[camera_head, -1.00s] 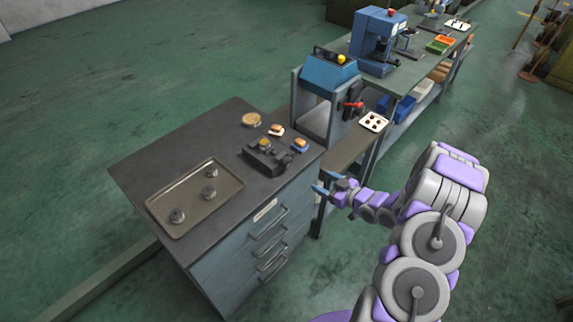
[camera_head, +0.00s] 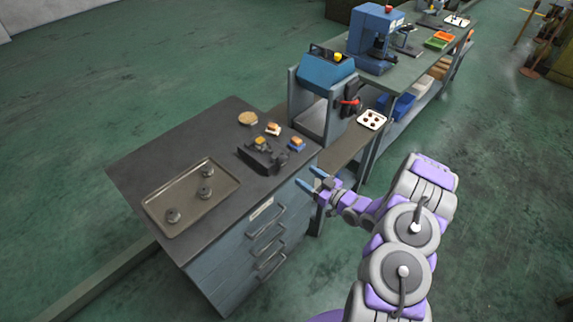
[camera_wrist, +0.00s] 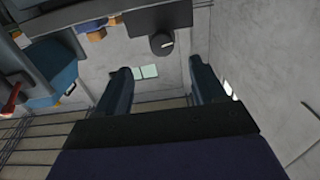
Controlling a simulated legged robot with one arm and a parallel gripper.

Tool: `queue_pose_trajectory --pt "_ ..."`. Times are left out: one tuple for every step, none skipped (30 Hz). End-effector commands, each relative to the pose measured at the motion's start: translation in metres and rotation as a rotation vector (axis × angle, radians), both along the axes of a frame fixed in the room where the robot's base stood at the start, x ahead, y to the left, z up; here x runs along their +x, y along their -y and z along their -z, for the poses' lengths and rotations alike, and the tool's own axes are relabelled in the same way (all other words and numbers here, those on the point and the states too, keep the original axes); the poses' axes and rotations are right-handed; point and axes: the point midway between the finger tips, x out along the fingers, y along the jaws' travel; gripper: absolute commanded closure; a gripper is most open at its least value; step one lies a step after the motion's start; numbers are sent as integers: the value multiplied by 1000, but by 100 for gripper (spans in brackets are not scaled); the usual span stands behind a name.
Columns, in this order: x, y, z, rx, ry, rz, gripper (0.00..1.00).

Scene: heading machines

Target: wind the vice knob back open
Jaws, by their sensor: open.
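The vice (camera_head: 256,160) is a dark block with a yellow piece in it, standing near the front edge of the grey bench top. In the wrist view, its dark round knob (camera_wrist: 162,43) with a pale mark sticks out from a dark block (camera_wrist: 160,18). My gripper (camera_head: 310,179) is open and empty, off the bench's right-hand edge and apart from the vice. In the wrist view, the gripper's two fingers (camera_wrist: 160,68) stand wide apart, with the knob showing beyond and roughly between them. Nothing touches the knob.
A tray (camera_head: 225,190) with several round dark parts lies on the bench's left. Small blocks (camera_head: 296,145) and a round disc (camera_head: 248,118) lie near the vice. A blue machine (camera_head: 326,72) with a red handle (camera_head: 349,101) stands behind.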

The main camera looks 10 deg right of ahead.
Motion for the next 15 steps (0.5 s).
queue_pose_trajectory --pt "7 -7 1 -2 1 -3 31" --pt "10 -11 1 -2 0 -3 31" --pt "15 -16 1 -4 0 -4 31" --pt "19 -20 1 -5 0 -5 31" --pt "22 -22 1 -5 0 -4 31" --pt "27 -28 0 -6 -1 -5 31" --pt "31 -31 0 -7 0 -4 31" --pt "35 -35 0 -8 1 -4 31" --pt "40 -40 0 -10 1 -4 31" --pt "44 -44 0 -11 2 -5 31" --pt "47 -47 0 -12 2 -5 31" --pt "52 -50 0 -10 3 -5 31" --pt "56 -52 -1 -10 3 -4 31" --pt "59 -54 -1 -10 3 -5 31" --pt "63 -55 0 -8 4 -4 31"
